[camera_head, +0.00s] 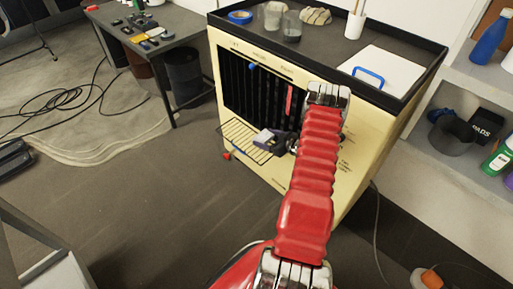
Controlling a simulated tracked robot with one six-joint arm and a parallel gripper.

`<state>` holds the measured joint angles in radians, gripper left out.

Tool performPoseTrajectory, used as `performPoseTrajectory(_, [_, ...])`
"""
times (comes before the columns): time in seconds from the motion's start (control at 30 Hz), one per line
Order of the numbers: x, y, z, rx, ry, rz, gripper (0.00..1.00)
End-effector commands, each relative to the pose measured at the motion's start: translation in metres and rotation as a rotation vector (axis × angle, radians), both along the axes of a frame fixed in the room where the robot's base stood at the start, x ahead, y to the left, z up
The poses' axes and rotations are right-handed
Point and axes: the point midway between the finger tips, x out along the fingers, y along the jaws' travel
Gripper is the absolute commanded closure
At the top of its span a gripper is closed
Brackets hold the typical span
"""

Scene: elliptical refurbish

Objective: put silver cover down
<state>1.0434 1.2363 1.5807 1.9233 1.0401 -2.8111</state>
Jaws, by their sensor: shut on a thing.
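My red arm reaches up to a cream cart, and its end bends down behind the arm's upper part. My gripper (276,143) is small and dark, left of the arm, over a wire rack (238,141) on the cart's front. It is shut on a small pale grey piece (264,136), which looks like the silver cover, though it is too small to be sure. The piece is at the rack's right part; I cannot tell whether it touches the wires. The arm hides part of the cart front.
The cart (345,178) has a black slotted panel (256,85). Its top holds a blue tape roll (240,17), cups, a cloth (316,16) and a white board (392,72). Shelves stand right, a dark table (150,42) back left. Cables (65,98) lie on the left floor.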

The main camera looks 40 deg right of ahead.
Motion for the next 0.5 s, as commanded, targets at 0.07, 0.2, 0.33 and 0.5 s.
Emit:
performPoseTrajectory(0.07, [0.000, 0.001, -0.012, 0.002, 0.000, -0.001, 0.56])
performPoseTrajectory(0.2, [0.000, 0.000, -0.031, 0.001, -0.001, 0.000, 0.56])
performPoseTrajectory(0.33, [0.001, 0.000, -0.042, -0.001, -0.002, 0.000, 0.56])
performPoseTrajectory(0.5, [0.001, 0.000, -0.044, -0.002, -0.002, 0.001, 0.56])
